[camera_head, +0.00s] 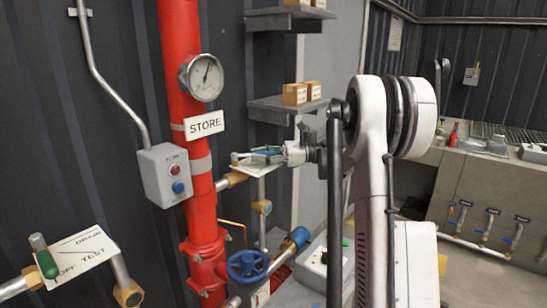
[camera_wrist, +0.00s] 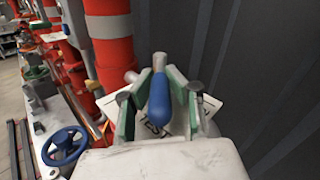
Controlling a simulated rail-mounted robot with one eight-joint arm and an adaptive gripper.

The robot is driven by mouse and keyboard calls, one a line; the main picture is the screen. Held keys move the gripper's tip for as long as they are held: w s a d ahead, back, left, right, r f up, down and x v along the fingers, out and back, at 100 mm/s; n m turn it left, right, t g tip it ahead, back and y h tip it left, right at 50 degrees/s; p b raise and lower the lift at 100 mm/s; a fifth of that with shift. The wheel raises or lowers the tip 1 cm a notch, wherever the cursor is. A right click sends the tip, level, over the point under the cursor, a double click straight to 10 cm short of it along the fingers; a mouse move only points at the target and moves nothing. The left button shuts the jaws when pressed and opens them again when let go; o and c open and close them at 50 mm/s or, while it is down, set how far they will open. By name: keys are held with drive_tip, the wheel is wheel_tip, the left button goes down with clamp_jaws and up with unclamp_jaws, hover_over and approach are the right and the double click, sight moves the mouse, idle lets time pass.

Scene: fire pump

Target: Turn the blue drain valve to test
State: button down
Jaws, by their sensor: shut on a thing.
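The blue drain valve's handle (camera_wrist: 159,101) stands between the green-padded fingers of my gripper (camera_wrist: 162,88) in the wrist view. The gripper is shut on this handle. A white label plate (camera_wrist: 207,103) lies under the fingers, and part of its lettering seems to read TEST. In the head view my gripper (camera_head: 268,153) reaches in from the right, over the small label plate (camera_head: 259,169) beside the red riser pipe. The handle is mostly hidden there, so I cannot tell its exact angle.
The red pipe (camera_head: 187,105) carries a gauge (camera_head: 202,77) and a STORE sign (camera_head: 204,125). A button box (camera_head: 169,174) hangs left. A green-handled valve (camera_head: 44,257) with a plate is at the lower left. A blue handwheel (camera_head: 247,266) sits below my gripper. Shelves (camera_head: 287,104) stand behind.

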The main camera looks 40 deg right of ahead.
idle(0.4)
drive_tip(key=c, duration=1.6)
unclamp_jaws()
drive_tip(key=shift+d, duration=0.1)
drive_tip(key=v, duration=1.2)
drive_tip(key=shift+w, duration=0.1)
